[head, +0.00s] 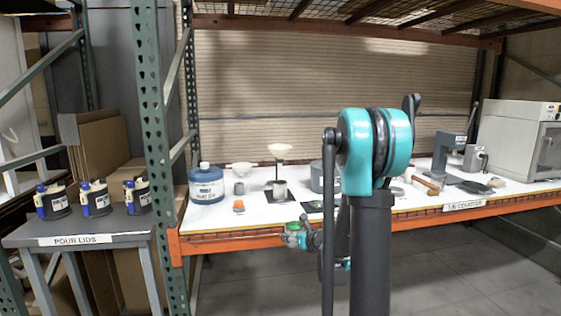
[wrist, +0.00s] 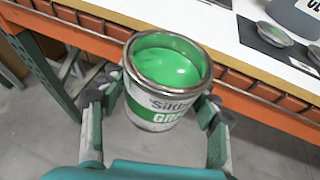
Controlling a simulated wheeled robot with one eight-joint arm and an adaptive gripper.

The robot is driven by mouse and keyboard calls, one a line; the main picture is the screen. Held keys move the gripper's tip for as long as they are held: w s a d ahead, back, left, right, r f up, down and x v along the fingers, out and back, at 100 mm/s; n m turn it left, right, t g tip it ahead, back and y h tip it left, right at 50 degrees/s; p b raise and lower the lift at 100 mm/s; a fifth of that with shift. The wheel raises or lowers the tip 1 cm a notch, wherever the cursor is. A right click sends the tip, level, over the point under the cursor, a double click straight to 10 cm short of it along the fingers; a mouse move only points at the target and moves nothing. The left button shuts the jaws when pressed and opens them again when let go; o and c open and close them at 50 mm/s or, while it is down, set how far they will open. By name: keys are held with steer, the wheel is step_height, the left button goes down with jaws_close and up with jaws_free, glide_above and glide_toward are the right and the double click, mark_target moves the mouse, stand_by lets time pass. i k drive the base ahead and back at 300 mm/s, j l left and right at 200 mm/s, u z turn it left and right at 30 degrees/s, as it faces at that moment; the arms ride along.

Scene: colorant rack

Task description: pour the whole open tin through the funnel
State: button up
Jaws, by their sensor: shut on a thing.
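The open tin (wrist: 158,112) is full of green colorant nearly to its rim and has a white and green label. My gripper (wrist: 162,95) is shut on it, one finger on each side. The tin looks about upright, held just in front of the counter's orange edge. In the head view the tin (head: 292,238) is small, left of my arm. A pale funnel (head: 279,150) stands raised on the counter, with a grey metal cup (head: 279,188) below it. The tin is apart from the funnel, lower and nearer to me. The wrist view does not show the funnel.
On the white counter (head: 262,213) stand a blue jug (head: 206,184), a white scoop-like vessel (head: 240,169) and a small orange item (head: 239,205). A green rack post (head: 158,130) rises at left. Lidded tins stand on the grey side table (head: 95,225). An oven (head: 520,140) is at right.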

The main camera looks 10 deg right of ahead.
mark_target(279, 151)
steer(key=u, duration=0.8)
steer(key=l+u, duration=0.35)
steer(key=l, duration=0.5)
steer(key=k+l, duration=0.1)
steer(key=l, duration=0.4)
